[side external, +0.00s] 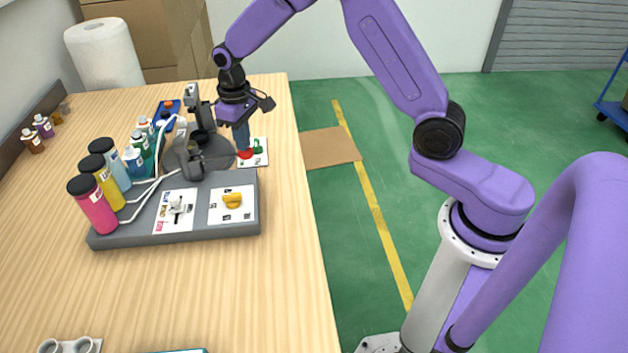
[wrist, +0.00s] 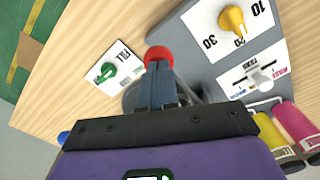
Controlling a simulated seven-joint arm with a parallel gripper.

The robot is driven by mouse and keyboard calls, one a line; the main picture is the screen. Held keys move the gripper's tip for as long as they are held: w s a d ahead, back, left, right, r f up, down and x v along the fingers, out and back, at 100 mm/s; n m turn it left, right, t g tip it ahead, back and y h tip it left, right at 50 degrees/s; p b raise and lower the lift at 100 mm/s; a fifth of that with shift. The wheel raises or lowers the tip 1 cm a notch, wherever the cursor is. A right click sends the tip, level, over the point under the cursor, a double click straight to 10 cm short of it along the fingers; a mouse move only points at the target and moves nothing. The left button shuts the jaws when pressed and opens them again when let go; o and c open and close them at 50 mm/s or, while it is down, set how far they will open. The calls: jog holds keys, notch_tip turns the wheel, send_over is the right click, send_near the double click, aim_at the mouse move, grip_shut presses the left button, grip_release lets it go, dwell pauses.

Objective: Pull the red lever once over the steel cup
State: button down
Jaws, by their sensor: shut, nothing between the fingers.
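My gripper (side external: 242,148) is shut and empty, pointing down at the right side of the machine. A red rounded part (side external: 245,154), which looks like the lever's end, shows right at its fingertips. In the wrist view the same red part (wrist: 158,54) sits just beyond the closed fingertips (wrist: 158,68), which cover part of it. I cannot tell whether they touch. The round dark grey machine base (side external: 212,158) is left of my gripper. I cannot make out a steel cup; my fingers hide part of the base in the wrist view.
A green knob (wrist: 109,70) on a white card is beside the red part. A yellow dial (side external: 233,201) and a white switch (side external: 177,207) are on the grey panel (side external: 130,238). Pink (side external: 94,208) and yellow bottles stand left. The front table is mostly clear.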

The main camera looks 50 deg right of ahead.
jog(key=shift+r, duration=2.95)
jog(key=shift+s+a+r, duration=0.1)
jog(key=shift+s, duration=0.1)
jog(key=s+a+r+n, duration=0.2)
jog(key=s, duration=0.7)
jog(key=s+a+r+n, duration=0.2)
jog(key=s+n, duration=0.1)
jog(key=s, duration=0.5)
jog(key=s+d+n, duration=0.2)
jog(key=s+d, duration=0.1)
jog(key=s, duration=0.6)
jog(key=s+d+f+n, duration=0.1)
jog(key=s+d+n, duration=0.1)
jog(key=s, duration=0.8)
jog(key=shift+d+f+n, duration=0.2)
jog(key=shift+d+n, duration=0.1)
jog(key=shift+d, duration=0.45)
